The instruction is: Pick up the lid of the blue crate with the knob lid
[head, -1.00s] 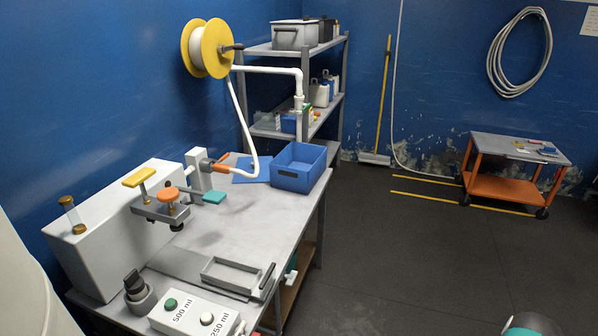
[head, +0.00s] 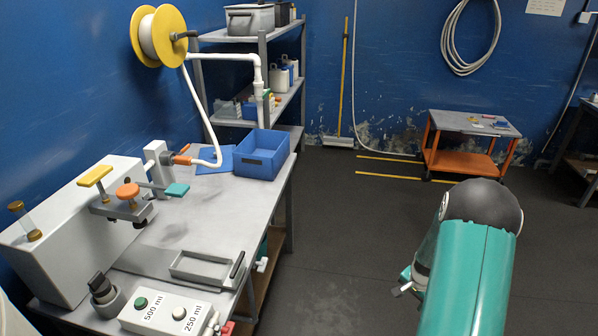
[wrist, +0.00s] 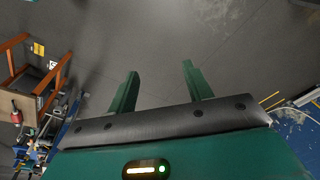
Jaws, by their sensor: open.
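An open blue crate (head: 262,165) stands at the far end of the grey workbench (head: 215,225) in the head view. No knob lid shows on it. A flat blue panel (head: 214,160) lies on the bench just left of the crate; I see no knob on it and cannot tell whether it is the lid. My gripper (wrist: 158,88) shows in the wrist view with its two green fingers apart and nothing between them. It hangs over dark floor, well to the right of the bench and away from the crate.
A shelf rack (head: 250,80) stands behind. An orange cart (head: 465,145) is at the back right. The floor between is clear.

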